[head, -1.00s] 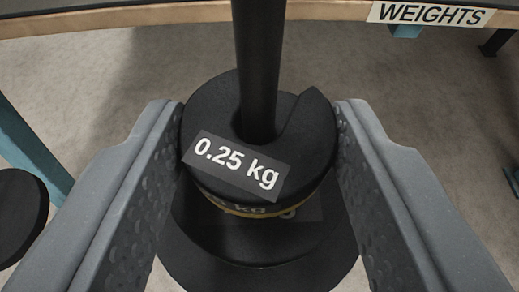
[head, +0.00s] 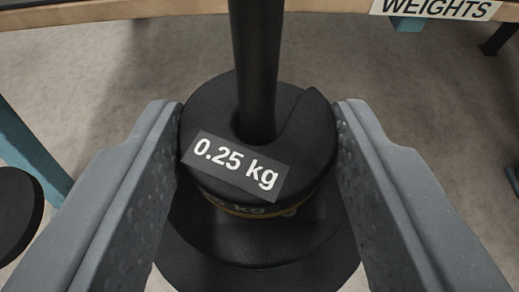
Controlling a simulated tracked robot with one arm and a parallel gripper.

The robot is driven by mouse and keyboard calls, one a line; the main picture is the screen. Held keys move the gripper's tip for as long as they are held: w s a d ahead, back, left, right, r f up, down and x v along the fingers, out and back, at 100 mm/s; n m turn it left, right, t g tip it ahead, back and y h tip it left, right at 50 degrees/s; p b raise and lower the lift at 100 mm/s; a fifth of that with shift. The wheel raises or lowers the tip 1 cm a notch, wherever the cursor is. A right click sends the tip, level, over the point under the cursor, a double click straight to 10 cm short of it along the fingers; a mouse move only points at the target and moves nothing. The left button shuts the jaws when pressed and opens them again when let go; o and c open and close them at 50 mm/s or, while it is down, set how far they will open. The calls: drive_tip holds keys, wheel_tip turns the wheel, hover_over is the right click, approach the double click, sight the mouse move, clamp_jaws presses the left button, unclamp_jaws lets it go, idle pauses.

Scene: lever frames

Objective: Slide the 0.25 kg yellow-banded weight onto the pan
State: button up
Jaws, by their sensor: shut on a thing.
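The 0.25 kg weight (head: 225,115) is a black slotted disc with a white-on-dark label and a yellow band low on its side. My gripper (head: 258,135) is shut on it, one finger on each side. The dark upright rod (head: 256,65) stands in the weight's slot. Below the weight is a wider black disc (head: 260,240), with part of another label showing just under the band. The wide black pan (head: 290,275) shows at the bottom. I cannot tell whether the held weight touches what is beneath it.
A wooden-edged shelf or table (head: 150,14) with a WEIGHTS sign (head: 436,8) runs across the top. A teal post (head: 30,150) and a dark round thing (head: 15,215) stand at the left. Grey floor shows around.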

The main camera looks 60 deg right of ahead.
drive_tip(key=o, duration=1)
drive_tip(key=shift+o, duration=0.2)
drive_tip(key=p+v, duration=0.1)
drive_tip(key=v, duration=0.6)
idle(0.6)
